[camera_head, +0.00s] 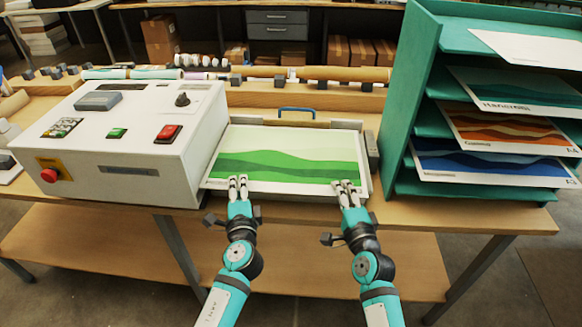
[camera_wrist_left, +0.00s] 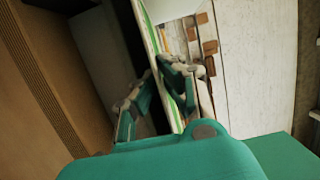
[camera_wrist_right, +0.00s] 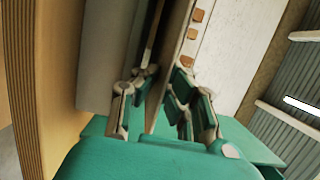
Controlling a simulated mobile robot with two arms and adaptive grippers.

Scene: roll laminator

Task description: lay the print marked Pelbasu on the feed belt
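My right gripper (camera_head: 345,189) is at the same edge near the right corner. In the left wrist view, the fingers (camera_wrist_left: 157,85) close in on both faces of the sheet. In the right wrist view, the fingers (camera_wrist_right: 163,88) also converge around the sheet's edge. The print hides most of the feed belt.
The white laminator (camera_head: 130,140) with its red button stands to the left. A green rack (camera_head: 409,80) on the right holds several other prints. A blue handle (camera_head: 296,112) stands behind the bed. Rolls (camera_head: 345,74) lie along the back. The wooden table edge (camera_head: 430,219) is in front.

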